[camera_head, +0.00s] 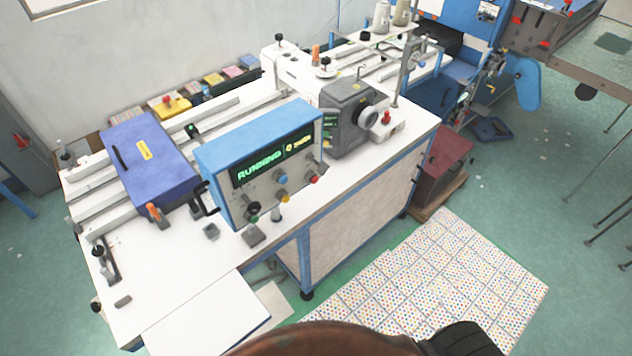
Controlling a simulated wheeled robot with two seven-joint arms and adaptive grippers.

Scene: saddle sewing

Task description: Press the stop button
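A blue control box (222,152) stands on the white sewing table. Its dark display (270,159) is lit and reads "RUNNING" in green, with smaller yellow text beside it. Below the display are a blue button (282,179), a yellow button (284,197) and a red button (315,178) at the lower right of the panel. A dark green knob (253,207) is at its lower left. No label marks which is the stop button. Neither gripper is in view.
A dotted mat (440,280) lies on the floor. A brown rounded shape (320,342) fills the bottom edge.

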